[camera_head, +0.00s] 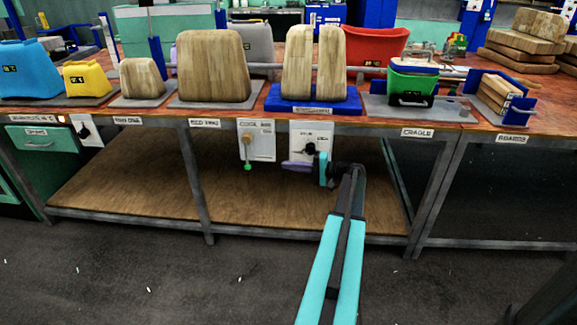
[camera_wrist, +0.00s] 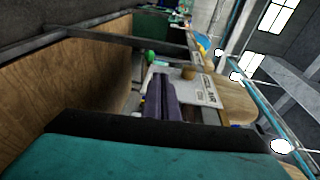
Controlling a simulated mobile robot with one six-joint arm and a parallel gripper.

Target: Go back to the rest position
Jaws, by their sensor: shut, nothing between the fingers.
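My gripper (camera_head: 290,166) has purple fingers that are shut and empty. It is in front of the bench's front edge, at the lower part of a white panel (camera_head: 297,133) with a black knob (camera_head: 310,148). The fingers overlap the panel's lower edge in the picture; I cannot tell whether they touch it. My turquoise arm reaches up to it from the bottom of the head view. In the wrist view the purple fingers (camera_wrist: 159,98) point toward a white labelled panel (camera_wrist: 205,90).
A second white panel (camera_head: 257,142) with a green-tipped lever (camera_head: 247,166) hangs just left. The bench top above holds wooden blocks (camera_head: 213,65), a blue base (camera_head: 313,104) and a green container (camera_head: 411,84). A wooden lower shelf (camera_head: 125,190) lies under the bench. The floor (camera_head: 200,280) in front is open.

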